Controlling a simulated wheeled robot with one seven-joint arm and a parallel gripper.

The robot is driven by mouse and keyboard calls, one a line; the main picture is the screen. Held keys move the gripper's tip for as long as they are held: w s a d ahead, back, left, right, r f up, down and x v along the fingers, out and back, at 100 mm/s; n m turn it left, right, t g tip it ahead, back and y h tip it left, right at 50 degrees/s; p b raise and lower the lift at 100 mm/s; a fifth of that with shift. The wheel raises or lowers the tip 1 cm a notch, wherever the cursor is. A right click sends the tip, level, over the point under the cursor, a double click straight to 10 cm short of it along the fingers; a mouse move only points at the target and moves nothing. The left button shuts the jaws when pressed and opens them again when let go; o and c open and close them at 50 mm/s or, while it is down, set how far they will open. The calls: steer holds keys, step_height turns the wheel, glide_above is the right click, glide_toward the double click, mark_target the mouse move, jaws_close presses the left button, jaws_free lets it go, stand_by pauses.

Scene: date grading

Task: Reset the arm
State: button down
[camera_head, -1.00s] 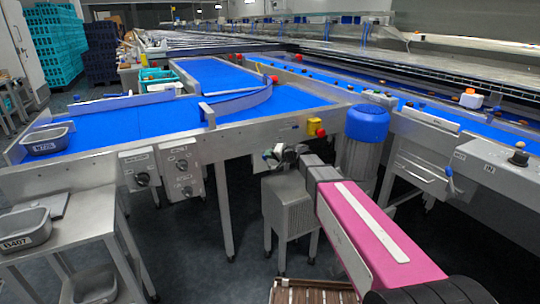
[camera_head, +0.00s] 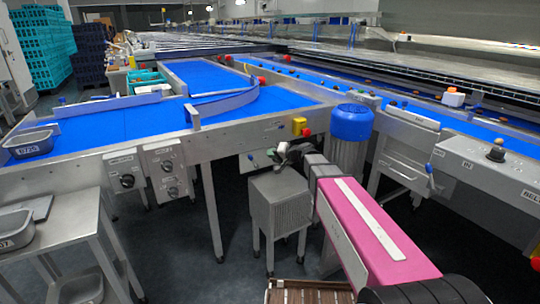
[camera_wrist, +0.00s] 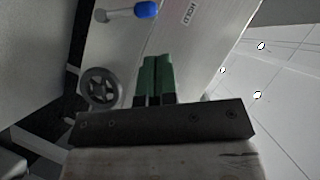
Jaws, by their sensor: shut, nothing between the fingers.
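My gripper (camera_wrist: 154,80) shows in the wrist view as two green fingers pressed together, with nothing between them. In that view it points toward a pale metal panel (camera_wrist: 190,50) with a label, a blue-ended lever (camera_wrist: 146,9) and a grey round knob (camera_wrist: 101,88). In the head view my pink arm link (camera_head: 372,235) reaches forward from the lower right. My wrist end is folded near the front of the blue belt line, and the fingertips are not clear there.
A blue belt (camera_head: 95,125) with a metal tray (camera_head: 28,143) runs at left, above a steel side table (camera_head: 75,222). Dark floor shows between the legs.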

steer(key=s+d+f+g+h, duration=0.3)
steer(key=s+d+f+h, duration=0.3)
steer(key=s+d+f, duration=0.3)
steer(key=s+d+f+g+h, duration=0.4)
steer(key=s+d+f, duration=0.6)
steer(key=s+d, duration=0.5)
steer(key=d+h, duration=0.2)
steer(key=shift+s+d+h, duration=0.2)
steer(key=shift+s+h, duration=0.15)
steer(key=shift+h, duration=0.05)
steer(key=shift+s, duration=0.1)
